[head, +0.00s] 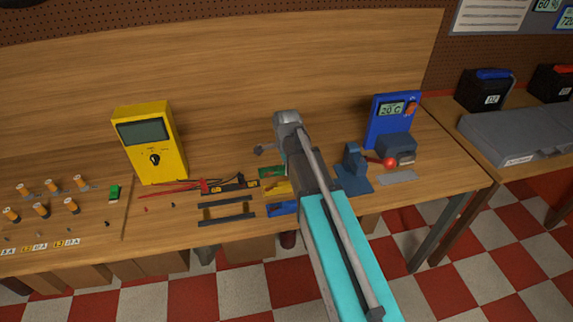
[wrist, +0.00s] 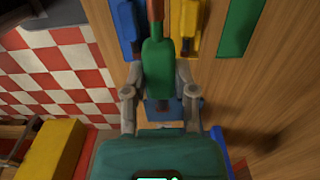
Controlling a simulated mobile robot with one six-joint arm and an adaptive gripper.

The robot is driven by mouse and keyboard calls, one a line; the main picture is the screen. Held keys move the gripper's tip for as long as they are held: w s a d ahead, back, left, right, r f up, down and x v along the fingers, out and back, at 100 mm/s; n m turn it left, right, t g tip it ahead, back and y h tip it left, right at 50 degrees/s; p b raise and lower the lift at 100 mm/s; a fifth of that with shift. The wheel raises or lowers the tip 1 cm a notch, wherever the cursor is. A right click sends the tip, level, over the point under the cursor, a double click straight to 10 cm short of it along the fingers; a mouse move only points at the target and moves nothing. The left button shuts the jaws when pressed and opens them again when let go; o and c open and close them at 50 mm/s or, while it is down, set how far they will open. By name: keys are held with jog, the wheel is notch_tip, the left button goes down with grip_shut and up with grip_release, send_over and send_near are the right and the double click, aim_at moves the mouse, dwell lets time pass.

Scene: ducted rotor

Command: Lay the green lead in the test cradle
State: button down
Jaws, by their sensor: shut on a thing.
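In the wrist view my gripper (wrist: 160,78) is shut around a green, handle-shaped piece (wrist: 158,62) with a reddish-brown tip pointing to the top edge. This looks like the green lead. It overlaps the space between a blue holder (wrist: 122,18) and a yellow holder (wrist: 181,45) in the picture; I cannot tell its height above them. A flat green piece (wrist: 240,25) lies to the right of the yellow holder. In the head view my arm covers the gripper and the held piece. I cannot tell for certain which thing is the test cradle.
In the head view a yellow meter (head: 145,143) stands left on the bench, with red leads (head: 160,187) beside it. Dark strips (head: 226,202) lie left of my arm. A blue bench device (head: 385,130) and a blue stand (head: 353,175) are to the right.

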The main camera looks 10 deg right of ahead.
dwell(0.6)
jog(key=shift+f+b, duration=1.15)
jog(key=shift+r, duration=0.1)
